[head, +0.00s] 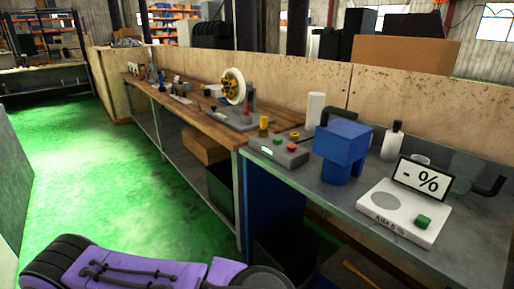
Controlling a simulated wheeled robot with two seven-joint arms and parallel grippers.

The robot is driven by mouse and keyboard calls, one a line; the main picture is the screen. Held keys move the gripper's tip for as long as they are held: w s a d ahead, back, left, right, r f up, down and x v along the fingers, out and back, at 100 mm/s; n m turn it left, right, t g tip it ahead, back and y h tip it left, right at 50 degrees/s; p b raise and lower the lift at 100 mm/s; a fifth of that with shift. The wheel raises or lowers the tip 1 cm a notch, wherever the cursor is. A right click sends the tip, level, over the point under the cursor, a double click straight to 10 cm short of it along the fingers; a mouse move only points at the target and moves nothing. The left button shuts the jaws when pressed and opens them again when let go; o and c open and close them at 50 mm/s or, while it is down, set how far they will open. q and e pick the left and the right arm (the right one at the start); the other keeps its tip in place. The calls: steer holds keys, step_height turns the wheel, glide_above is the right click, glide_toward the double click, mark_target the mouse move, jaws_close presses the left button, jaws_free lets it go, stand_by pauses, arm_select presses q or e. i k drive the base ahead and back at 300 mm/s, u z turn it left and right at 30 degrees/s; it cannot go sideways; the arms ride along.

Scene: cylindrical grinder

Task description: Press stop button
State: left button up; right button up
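A grey control box (279,150) sits at the left end of the metal-topped bench. No label marks which one is the stop button. A purple and black link of my own arm crosses the bottom of the view, well short of the bench. Neither of my grippers shows.
A blue block-shaped device (343,148) stands right of the box. A white scale (401,212) with a green button and a "- %" display is farther right. A wooden bench (205,106) with a grinder-like machine (234,92) adjoins on the left. Green floor (130,180) is clear.

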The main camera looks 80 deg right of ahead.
mark_target(291, 148)
steer(key=z, duration=2.9)
